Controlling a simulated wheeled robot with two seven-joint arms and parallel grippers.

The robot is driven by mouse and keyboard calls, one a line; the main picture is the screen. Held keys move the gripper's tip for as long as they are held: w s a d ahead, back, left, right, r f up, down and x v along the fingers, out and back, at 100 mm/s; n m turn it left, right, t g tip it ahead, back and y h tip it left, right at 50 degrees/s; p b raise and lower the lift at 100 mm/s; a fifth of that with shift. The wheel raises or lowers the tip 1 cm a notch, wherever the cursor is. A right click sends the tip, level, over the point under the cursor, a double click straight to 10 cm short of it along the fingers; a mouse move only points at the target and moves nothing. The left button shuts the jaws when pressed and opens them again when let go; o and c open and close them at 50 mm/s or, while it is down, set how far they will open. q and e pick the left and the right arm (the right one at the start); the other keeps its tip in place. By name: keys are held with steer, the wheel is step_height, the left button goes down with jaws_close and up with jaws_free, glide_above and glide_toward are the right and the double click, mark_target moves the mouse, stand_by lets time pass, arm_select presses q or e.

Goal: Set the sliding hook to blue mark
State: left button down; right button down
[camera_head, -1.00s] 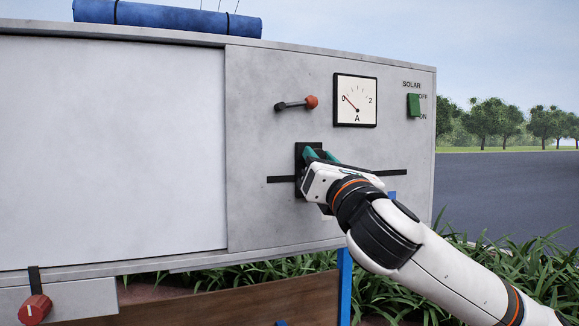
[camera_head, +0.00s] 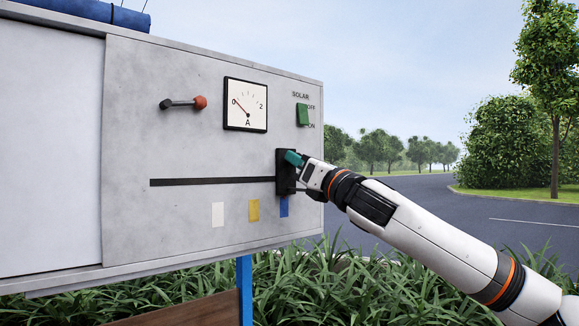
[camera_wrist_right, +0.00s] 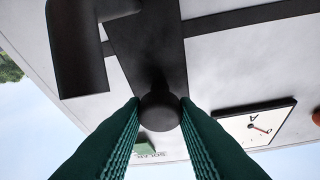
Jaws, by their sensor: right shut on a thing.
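The sliding hook's black plate (camera_head: 284,174) sits at the right part of a dark horizontal slot (camera_head: 212,182) in the grey panel. The blue mark (camera_head: 284,207) is directly below the plate. A yellow mark (camera_head: 254,210) and a white mark (camera_head: 217,214) lie further left. My right gripper (camera_head: 292,159) is shut on the hook's knob. In the right wrist view, the green fingers (camera_wrist_right: 160,128) pinch the round black knob (camera_wrist_right: 159,111), and the black hook (camera_wrist_right: 78,52) sticks out beside the plate. My left gripper is out of view.
Above the slot are a lever with a red knob (camera_head: 200,102), an ammeter (camera_head: 245,105) and a green solar switch (camera_head: 302,115). The panel's right edge is close to the hook. Plants (camera_head: 330,280) grow below; open road lies to the right.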

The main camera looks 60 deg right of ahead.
steer(key=shift+d, duration=0.1)
steer(key=c, duration=1.1)
jaws_free()
steer(key=shift+c, duration=0.2)
steer(key=shift+s+f+b, duration=0.3)
steer(key=shift+s+b, duration=0.05)
steer(key=shift+b, duration=0.05)
steer(key=b+v, duration=0.6)
steer(key=v, duration=0.5)
steer(key=shift+a+r, duration=0.15)
steer(key=shift+a, duration=0.05)
